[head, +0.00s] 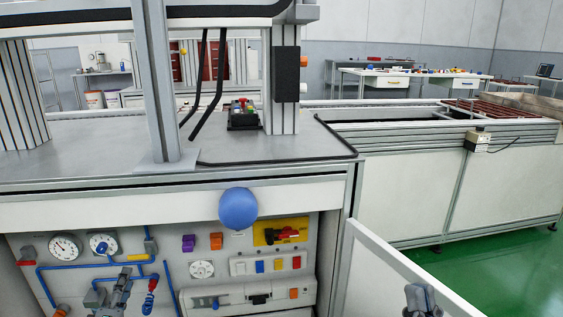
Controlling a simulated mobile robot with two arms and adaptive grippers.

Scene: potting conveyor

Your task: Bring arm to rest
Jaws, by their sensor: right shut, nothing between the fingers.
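My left gripper (113,291) is low at the left, in front of the open panel of the cabinet. Its fingers are small and dark against the panel, so I cannot tell whether they are open or shut. My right gripper (422,299) is at the bottom edge on the right, in front of the white cabinet door (395,270). It is shut and empty, and its lower part is cut off by the frame.
The open panel carries gauges (65,247), blue pipes and a red switch on a yellow plate (281,233). A blue ball (238,208) shows at the grey bench's (90,150) front edge. A long conveyor (450,190) stands right; green floor (500,260) is clear.

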